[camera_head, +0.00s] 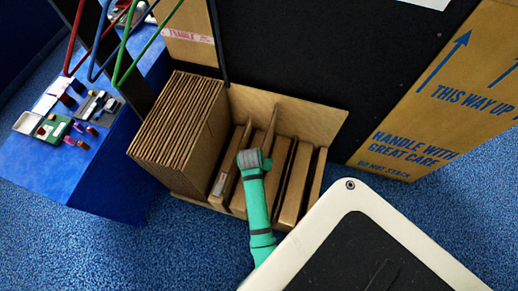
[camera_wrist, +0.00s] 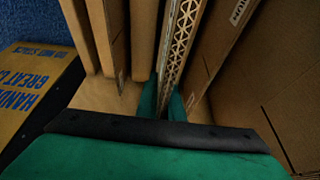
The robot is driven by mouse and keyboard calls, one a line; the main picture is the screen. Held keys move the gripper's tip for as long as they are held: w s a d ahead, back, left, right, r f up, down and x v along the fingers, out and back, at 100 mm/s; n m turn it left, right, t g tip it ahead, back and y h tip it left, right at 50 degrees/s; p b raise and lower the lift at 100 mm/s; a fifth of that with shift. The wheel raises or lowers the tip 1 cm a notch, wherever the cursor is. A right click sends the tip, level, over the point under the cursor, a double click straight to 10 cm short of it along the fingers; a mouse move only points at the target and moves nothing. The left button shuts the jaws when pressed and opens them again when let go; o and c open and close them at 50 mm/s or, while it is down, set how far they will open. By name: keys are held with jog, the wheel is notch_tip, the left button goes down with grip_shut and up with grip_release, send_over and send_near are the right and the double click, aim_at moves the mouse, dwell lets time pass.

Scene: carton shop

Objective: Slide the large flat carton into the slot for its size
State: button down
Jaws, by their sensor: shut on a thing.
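My gripper (camera_head: 254,160) is low over the wooden rack (camera_head: 318,113), its fingertips hidden in the head view. In the wrist view its green fingers (camera_wrist: 162,102) are shut on a flat brown carton (camera_wrist: 183,42), which stands on edge with its corrugated edge facing the camera. In the head view a thin carton (camera_head: 271,124) rises just beyond the gripper and appears to be this one. It stands between the rack's upright dividers (camera_head: 297,180). My gripper hides its lower part, so I cannot tell how deep it sits or exactly which slot it is in.
A thick row of flat cartons (camera_head: 178,128) stands at the rack's left. A blue table (camera_head: 60,170) with small items is farther left. A dark panel (camera_head: 300,55) and a large printed box (camera_head: 440,110) stand behind and right. Blue floor lies in front.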

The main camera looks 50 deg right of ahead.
notch_tip(320, 180, down, 9)
dwell(1.1)
jog(key=c, duration=1.8)
grip_release()
jog(key=v, duration=1)
jog(key=shift+s+a+r, duration=0.1)
jog(key=shift+a+r, duration=0.05)
jog(key=shift+r, duration=0.2)
